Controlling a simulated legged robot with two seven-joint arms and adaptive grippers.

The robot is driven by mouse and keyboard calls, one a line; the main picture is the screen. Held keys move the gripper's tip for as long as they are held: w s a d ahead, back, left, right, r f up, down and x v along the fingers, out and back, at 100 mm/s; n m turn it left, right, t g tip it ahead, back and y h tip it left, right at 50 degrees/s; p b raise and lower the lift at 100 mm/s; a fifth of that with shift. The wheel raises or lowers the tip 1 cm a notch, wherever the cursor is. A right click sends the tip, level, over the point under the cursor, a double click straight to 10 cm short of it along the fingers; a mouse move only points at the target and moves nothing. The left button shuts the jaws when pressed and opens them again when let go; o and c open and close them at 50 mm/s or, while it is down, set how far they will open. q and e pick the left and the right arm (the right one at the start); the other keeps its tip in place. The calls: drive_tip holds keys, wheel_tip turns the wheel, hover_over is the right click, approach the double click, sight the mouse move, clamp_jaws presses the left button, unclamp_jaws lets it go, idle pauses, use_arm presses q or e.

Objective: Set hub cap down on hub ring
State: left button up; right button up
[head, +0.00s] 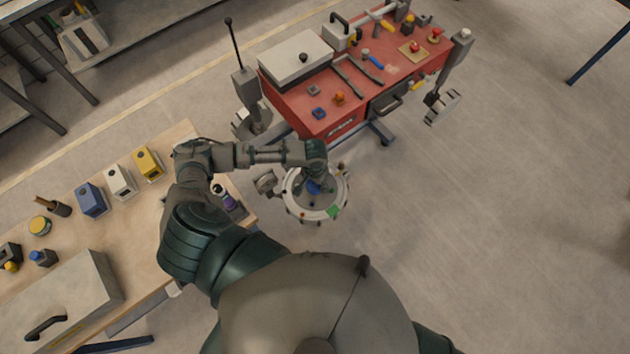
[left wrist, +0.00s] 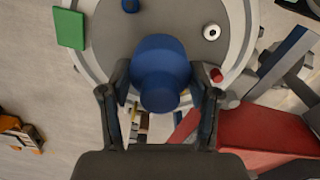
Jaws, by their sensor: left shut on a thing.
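The hub cap (left wrist: 160,62) is a blue round piece with a knob, seen from above in the left wrist view. My left gripper (left wrist: 162,88) is shut on it, one finger on each side. In the head view the hub cap (head: 313,188) shows as a blue patch under my left gripper (head: 318,178), over the round sandbed (head: 295,208). I cannot make out the hub ring for certain; the hub cap and fingers hide the bed below them. I cannot tell whether the hub cap touches anything. My right gripper is not in view.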

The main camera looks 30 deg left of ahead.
use_arm(q)
drive_tip(key=shift+f, duration=0.45)
drive_tip(key=shift+f, duration=0.35)
drive_tip(key=shift+f, duration=0.1)
drive_tip(key=o, duration=1.3)
